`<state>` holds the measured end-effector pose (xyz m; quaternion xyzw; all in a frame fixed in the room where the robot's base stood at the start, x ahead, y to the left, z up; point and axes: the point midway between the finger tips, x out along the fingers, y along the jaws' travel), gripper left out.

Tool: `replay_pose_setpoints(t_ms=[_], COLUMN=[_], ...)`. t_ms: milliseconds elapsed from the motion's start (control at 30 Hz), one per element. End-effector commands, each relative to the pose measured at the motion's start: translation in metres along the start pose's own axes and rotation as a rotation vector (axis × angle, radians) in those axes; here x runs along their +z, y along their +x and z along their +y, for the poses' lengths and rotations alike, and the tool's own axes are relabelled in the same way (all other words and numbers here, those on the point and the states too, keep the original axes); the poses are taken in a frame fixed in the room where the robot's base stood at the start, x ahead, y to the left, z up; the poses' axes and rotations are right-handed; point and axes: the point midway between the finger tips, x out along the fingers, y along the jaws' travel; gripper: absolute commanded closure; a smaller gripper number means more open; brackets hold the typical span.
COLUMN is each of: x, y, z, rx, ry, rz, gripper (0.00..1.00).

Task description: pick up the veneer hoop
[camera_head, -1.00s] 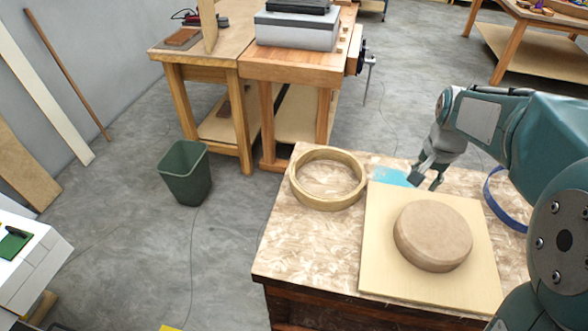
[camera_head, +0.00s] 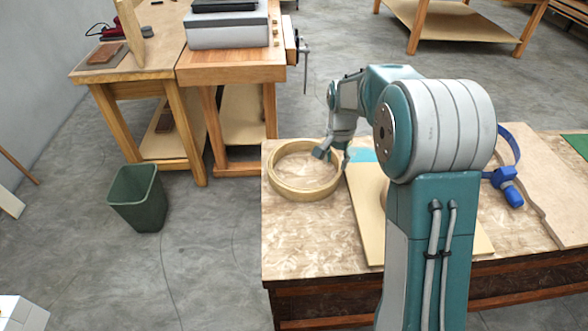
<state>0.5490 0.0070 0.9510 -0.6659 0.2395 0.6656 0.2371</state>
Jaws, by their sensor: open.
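The veneer hoop (camera_head: 291,190) is a pale wooden ring lying flat near the far left corner of the workbench top (camera_head: 300,235). My gripper (camera_head: 333,157) is open and points down at the hoop's right rim, at its far right side. Whether the fingers touch the rim cannot be told from this view. My arm hides most of the square board (camera_head: 363,215) and nearly all of the round form (camera_head: 384,195) on it.
A blue band clamp (camera_head: 507,187) and a wavy-edged wooden sheet (camera_head: 545,185) lie right of my arm. A green bin (camera_head: 138,198) stands on the floor at left. A wooden bench (camera_head: 230,70) stands behind. The bench top in front of the hoop is bare.

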Motion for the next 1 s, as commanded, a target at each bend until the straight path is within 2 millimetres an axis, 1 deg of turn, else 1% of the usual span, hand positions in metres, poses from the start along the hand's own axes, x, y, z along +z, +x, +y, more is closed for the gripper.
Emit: replay_pose_setpoints(t_ms=[133,300,467,567,800,900,1000], x=[0.0,0.003,0.004,0.003,0.0,-0.001,0.0], y=[0.021,0.047,0.056,0.065,0.101,0.106,0.106], z=[0.001,-0.003,-0.005,-0.005,-0.006,-0.006,-0.007], rx=[0.003,0.007,0.006,0.007,0.005,0.003,0.003], ry=[0.001,0.0,-0.001,-0.001,0.0,0.0,0.0], rz=[-0.004,0.0,0.004,0.001,0.0,0.002,0.004], gripper=[0.47,0.47,0.47,0.47,0.47,0.47,0.47])
